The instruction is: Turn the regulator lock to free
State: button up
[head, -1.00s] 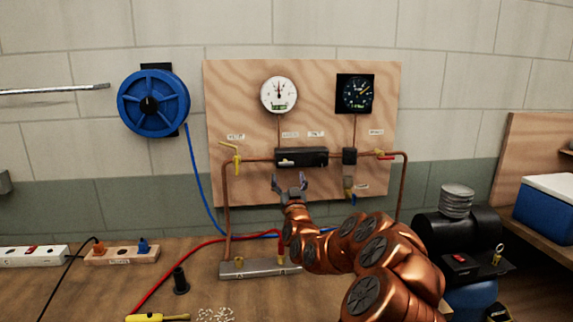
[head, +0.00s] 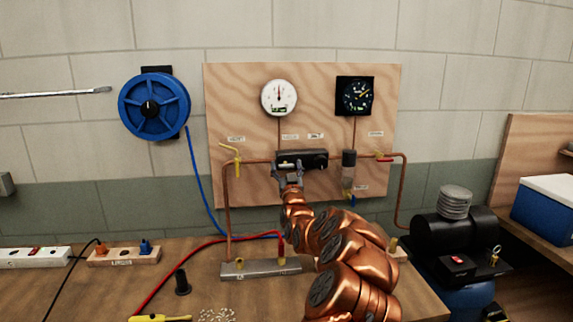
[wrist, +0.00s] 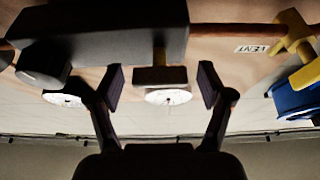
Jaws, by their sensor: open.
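The regulator is a black block (head: 314,158) on the copper pipe of the plywood board. It fills the top left of the wrist view (wrist: 100,30), where the scene appears upside down. A small dark tab on a yellowish stem (wrist: 160,75) projects from the block; I take it for the lock. My gripper (head: 288,168) is at the block's left part in the head view. In the wrist view its two fingers (wrist: 160,85) are open, one on each side of the tab, with gaps visible. The gripper partly hides the tab in the head view. Small labels above the block are unreadable.
A yellow-handled valve (head: 232,152) stands left on the pipe, a red-handled valve (head: 384,157) right. A clear-bodied filter (head: 348,170) hangs right of the regulator. A white gauge (head: 279,98) and a black gauge (head: 357,95) are above. A blue reel (head: 154,105) is left.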

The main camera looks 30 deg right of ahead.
jog(key=shift+w+d+r, duration=0.1)
jog(key=shift+w+r, duration=0.05)
jog(key=shift+w, duration=0.05)
jog(key=c, duration=1.2)
